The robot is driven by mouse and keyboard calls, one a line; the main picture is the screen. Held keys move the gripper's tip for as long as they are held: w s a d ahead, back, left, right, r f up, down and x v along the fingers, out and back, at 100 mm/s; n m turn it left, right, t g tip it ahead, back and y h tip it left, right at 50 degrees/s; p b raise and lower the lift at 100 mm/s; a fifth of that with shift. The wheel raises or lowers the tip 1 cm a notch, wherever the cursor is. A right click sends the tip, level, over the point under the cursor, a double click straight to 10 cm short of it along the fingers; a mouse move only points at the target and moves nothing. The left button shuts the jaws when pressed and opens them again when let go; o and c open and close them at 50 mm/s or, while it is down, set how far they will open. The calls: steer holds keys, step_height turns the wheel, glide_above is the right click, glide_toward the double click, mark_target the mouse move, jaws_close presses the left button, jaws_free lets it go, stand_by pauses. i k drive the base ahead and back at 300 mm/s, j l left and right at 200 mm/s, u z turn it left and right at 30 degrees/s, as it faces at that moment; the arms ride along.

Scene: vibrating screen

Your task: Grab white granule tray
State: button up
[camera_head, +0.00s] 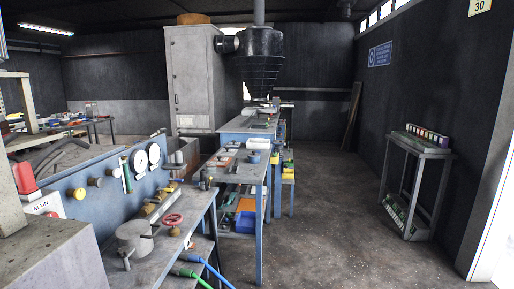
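A long blue workbench (258,167) stands in the middle of the view. Several small trays and items lie on its top. A pale tray-like item (221,160) lies near the left side of the top, and a whitish item (262,110) shows at the far end. They are too small to tell whether either is the white granule tray or holds granules. My gripper is not in view.
A nearer bench (160,262) with gauges, a red handwheel (173,219) and hoses fills the lower left. A dark hopper (261,65) hangs above the far bench end. A small stand (421,148) is at the right wall. The floor (335,225) between is clear.

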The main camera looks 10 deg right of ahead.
mark_target(259, 144)
steer(key=i+l+z, duration=0.15)
steer(key=i+z, duration=0.15)
steer(key=i, duration=0.35)
steer(key=i+z, duration=0.2)
steer(key=i, duration=3.55)
steer(key=j+u, duration=0.05)
